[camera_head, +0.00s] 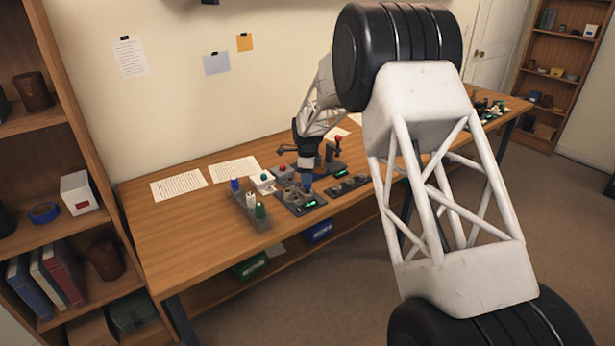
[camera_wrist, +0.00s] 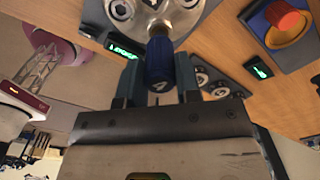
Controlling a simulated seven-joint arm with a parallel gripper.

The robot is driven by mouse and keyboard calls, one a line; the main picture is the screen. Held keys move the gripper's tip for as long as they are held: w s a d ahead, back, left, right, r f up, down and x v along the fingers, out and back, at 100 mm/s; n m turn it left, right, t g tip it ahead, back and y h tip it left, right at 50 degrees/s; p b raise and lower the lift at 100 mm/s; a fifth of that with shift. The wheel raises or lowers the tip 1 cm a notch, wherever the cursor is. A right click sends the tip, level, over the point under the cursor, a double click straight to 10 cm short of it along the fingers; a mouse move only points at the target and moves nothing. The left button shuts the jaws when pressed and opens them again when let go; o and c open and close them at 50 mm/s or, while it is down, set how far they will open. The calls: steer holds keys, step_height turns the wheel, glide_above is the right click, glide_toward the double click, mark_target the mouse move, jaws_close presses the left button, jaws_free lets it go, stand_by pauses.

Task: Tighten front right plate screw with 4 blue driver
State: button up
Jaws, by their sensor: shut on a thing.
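In the wrist view, my gripper (camera_wrist: 160,75) is shut on the blue driver (camera_wrist: 159,62), whose handle is marked 4. The driver's tip points at a round metal plate (camera_wrist: 185,12) with several screw heads and holes at the top edge. The tip's end is at the plate's edge, and I cannot tell which screw it meets or whether it is seated. In the head view, my gripper (camera_head: 306,172) is above a dark station (camera_head: 300,200) with a green display near the table's front edge.
A grey rack (camera_head: 260,222) with blue, white and green tools stands just left of the station. Papers (camera_head: 179,185) lie at the back left of the wooden table.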

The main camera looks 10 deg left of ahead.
stand_by(0.4)
steer(key=shift+m, duration=4.3)
steer(key=shift+r, duration=1)
steer(key=shift+r, duration=1.35)
